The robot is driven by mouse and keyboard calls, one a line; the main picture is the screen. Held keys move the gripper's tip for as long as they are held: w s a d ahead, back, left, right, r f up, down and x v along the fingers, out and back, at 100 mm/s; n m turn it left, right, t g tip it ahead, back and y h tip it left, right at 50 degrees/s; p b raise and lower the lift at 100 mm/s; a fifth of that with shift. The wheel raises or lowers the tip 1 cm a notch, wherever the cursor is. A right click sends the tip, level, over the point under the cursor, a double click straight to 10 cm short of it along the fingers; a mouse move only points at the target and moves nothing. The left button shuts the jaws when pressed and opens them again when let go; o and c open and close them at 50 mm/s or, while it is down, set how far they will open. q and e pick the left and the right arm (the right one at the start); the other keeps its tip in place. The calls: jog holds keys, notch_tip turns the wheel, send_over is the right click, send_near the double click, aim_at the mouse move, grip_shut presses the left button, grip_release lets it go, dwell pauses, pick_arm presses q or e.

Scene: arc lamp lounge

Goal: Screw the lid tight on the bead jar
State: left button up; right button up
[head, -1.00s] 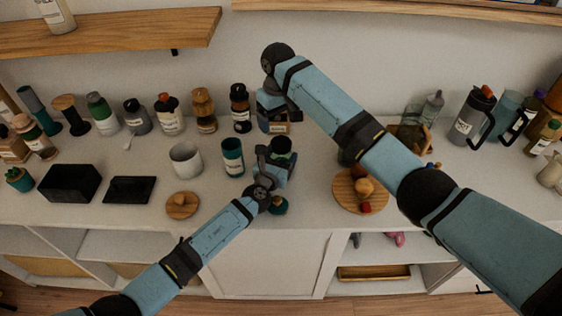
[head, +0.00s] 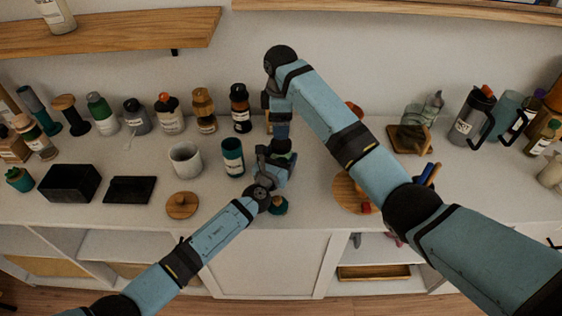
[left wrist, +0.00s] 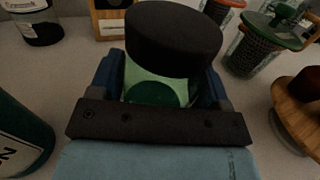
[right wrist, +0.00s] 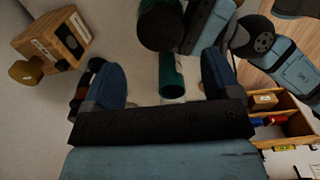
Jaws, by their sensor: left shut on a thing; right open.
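The bead jar (left wrist: 150,82) has a pale green, see-through body with darker green inside. A wide black lid (left wrist: 174,38) sits on its top; I cannot tell how tightly. My left gripper (head: 277,160) is shut around the jar's body, with a blue finger on each side in the left wrist view. My right gripper (head: 282,132) is open just above the lid (head: 281,146) in the head view. In the right wrist view the right gripper's fingers (right wrist: 164,88) are apart and empty, and the lid (right wrist: 160,25) shows beyond them, not between them.
A teal container (head: 232,158) and a white cup (head: 186,159) stand left of the jar. A round wooden board (head: 345,197) is at the right, partly behind my right arm. Several bottles line the wall. The counter's front edge is close below the jar.

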aim_at(281, 142)
jog(key=shift+f, duration=4)
jog(key=c, duration=0.9)
jog(key=m, duration=0.6)
jog(key=shift+a+m, duration=0.1)
jog(key=shift+m, duration=0.3)
jog(key=m, duration=0.8)
jog(key=o, duration=1)
